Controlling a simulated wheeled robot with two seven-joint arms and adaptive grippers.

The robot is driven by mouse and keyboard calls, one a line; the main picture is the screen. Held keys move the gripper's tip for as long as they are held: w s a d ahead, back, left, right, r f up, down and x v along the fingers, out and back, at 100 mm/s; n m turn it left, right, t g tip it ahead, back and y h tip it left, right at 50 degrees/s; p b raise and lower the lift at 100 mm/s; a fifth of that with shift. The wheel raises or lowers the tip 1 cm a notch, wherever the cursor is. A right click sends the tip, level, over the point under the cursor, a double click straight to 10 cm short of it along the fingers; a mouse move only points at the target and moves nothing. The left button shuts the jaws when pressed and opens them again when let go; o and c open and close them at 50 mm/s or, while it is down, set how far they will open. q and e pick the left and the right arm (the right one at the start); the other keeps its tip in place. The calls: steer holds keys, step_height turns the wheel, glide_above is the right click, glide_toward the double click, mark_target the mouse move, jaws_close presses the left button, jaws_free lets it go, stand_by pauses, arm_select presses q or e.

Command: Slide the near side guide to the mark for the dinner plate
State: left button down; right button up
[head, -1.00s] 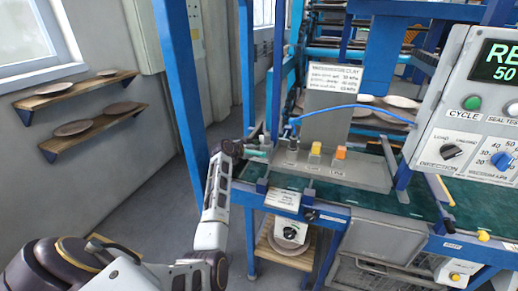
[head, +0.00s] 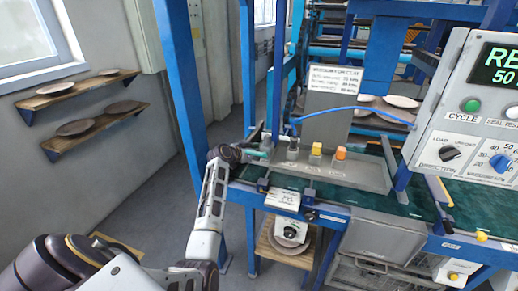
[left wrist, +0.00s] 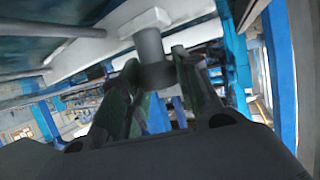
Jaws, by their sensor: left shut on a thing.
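My left arm comes in from the lower left, and my left gripper (head: 264,151) is at the left end of a grey tray (head: 350,176) on the green-topped bench. In the left wrist view, the fingers (left wrist: 150,85) close on a dark grey cylinder (left wrist: 150,48) with a pale piece at its end. In the head view, a dark fitting (head: 293,150) stands just right of the fingers; I cannot tell if it is the held cylinder. I cannot make out which part is the near side guide, nor the dinner plate mark. My right gripper is not in view.
Blue posts (head: 180,70) rise left of the bench. A control panel (head: 475,110) is at right.

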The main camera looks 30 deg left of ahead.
arm_select(q)
steer(key=shift+s+d+f+p, duration=0.15)
steer(key=shift+s+p, duration=0.15)
steer(key=shift+s, duration=0.6)
steer(key=shift+s+d, duration=0.1)
steer(key=shift+s, duration=0.25)
steer(key=c, duration=1.3)
jaws_free()
steer(key=shift+o, duration=1.2)
steer(key=v, duration=1.2)
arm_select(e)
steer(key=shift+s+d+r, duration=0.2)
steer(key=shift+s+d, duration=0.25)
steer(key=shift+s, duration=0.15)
